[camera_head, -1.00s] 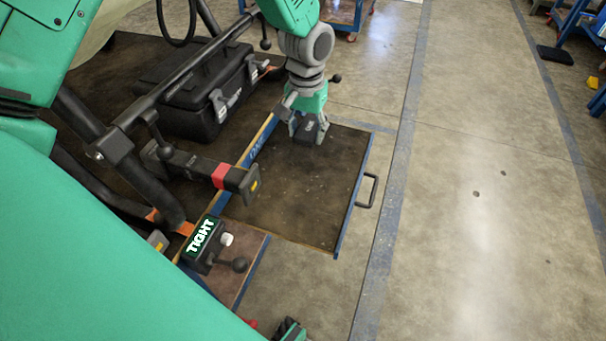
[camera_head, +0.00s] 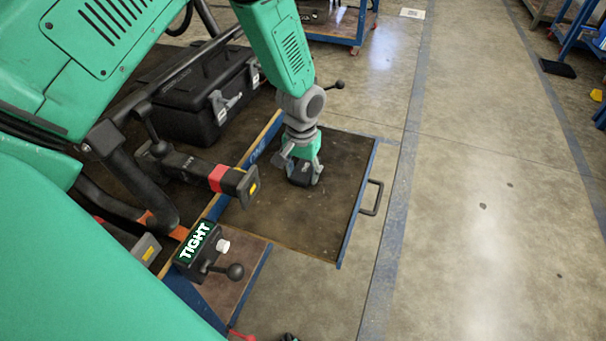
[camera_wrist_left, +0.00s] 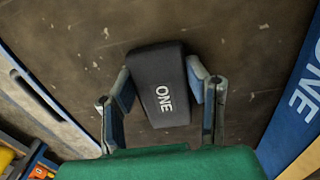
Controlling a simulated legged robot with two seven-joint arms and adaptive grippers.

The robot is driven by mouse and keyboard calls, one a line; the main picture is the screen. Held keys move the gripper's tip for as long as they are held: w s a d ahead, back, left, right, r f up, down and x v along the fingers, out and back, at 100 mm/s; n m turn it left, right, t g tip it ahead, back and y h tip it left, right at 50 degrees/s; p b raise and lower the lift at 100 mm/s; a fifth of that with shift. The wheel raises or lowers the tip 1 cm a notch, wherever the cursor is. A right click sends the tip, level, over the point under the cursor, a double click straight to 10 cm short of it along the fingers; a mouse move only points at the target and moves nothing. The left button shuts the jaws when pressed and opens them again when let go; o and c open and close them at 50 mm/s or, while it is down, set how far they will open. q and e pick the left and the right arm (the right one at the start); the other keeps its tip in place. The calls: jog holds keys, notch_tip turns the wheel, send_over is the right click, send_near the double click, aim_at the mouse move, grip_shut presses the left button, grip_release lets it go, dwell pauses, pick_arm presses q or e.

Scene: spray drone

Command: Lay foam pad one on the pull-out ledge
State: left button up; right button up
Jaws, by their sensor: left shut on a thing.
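Foam pad one is a small dark grey block marked "ONE" (camera_wrist_left: 160,88), seen in the left wrist view between my left fingers. My left gripper (camera_head: 302,176) is shut on the pad, which also shows in the head view (camera_head: 299,175). The pull-out ledge (camera_head: 330,215) is a brown board with blue edging, a "ONE" label and a black handle at its right. The gripper and pad are over the middle of the ledge. I cannot tell whether the pad touches the board. My right gripper is not clearly in view.
A black case (camera_head: 205,100) stands behind left of the ledge. A black clamp with a red band (camera_head: 217,178) juts over the ledge's left edge. A sign reading "TIGHT" (camera_head: 196,246) and a black knob sit in front. Most of the ledge is bare.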

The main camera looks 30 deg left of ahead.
aim_at(303, 173)
pick_arm(q)
jog(key=shift+d, duration=0.15)
jog(key=o, duration=0.7)
jog(key=shift+r, duration=0.25)
notch_tip(303, 173, up, 12)
jog(key=p, duration=0.4)
jog(key=shift+f, duration=0.2)
